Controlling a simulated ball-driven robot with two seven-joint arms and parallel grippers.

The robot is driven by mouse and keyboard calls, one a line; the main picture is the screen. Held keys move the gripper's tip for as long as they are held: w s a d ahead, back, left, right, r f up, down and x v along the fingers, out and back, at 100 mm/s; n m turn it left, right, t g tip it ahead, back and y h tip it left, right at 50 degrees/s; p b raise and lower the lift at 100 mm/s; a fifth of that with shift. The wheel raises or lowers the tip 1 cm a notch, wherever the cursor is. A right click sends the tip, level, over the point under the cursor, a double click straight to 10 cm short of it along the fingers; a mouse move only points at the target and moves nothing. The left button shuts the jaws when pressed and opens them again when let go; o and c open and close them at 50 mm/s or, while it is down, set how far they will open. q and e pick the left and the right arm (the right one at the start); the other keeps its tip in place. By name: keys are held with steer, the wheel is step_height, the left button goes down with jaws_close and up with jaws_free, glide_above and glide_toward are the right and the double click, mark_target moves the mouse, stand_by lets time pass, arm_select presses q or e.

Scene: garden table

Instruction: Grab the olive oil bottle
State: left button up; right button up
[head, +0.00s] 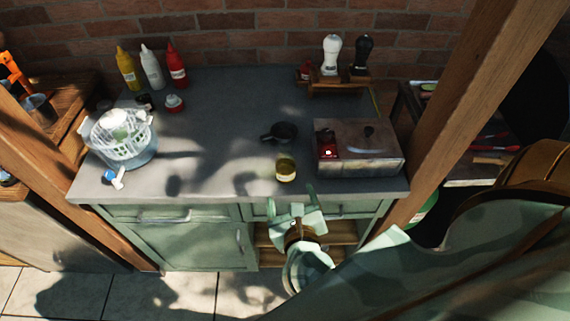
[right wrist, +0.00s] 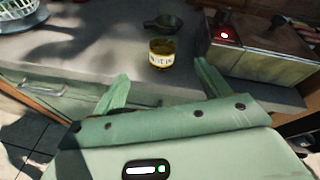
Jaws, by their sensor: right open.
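The olive oil bottle (head: 286,169) is a short glass container with yellow contents, standing upright near the front edge of the grey countertop. It also shows in the right wrist view (right wrist: 161,56), where its pale label faces me; the lettering is too small to read surely. My right gripper (head: 291,198) is at the counter's front edge, just on the near side of the bottle. In the right wrist view its two green fingers (right wrist: 162,75) are spread wide, empty, with the bottle beyond and between them, not touching. My left gripper is not in view.
A small dark pan (head: 281,132) sits just behind the bottle. A metal box with a red light (head: 360,158) stands close to its right. The counter left of the bottle is clear.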

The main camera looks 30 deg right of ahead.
mark_target(289, 171)
steer(key=w+d+f+m, duration=0.1)
steer(key=w, duration=0.2)
steer(key=w+d+f+m, duration=0.1)
steer(key=w+d, duration=0.1)
steer(key=w+d+f+m+g, duration=0.1)
steer(key=w+d+m, duration=0.1)
steer(key=w, duration=0.1)
steer(key=shift+w, duration=0.3)
steer(key=b+x, duration=0.1)
steer(key=x, duration=0.4)
steer(key=shift+w+a+r, duration=0.1)
steer(key=shift+w, duration=0.25)
steer(key=c, duration=1.2)
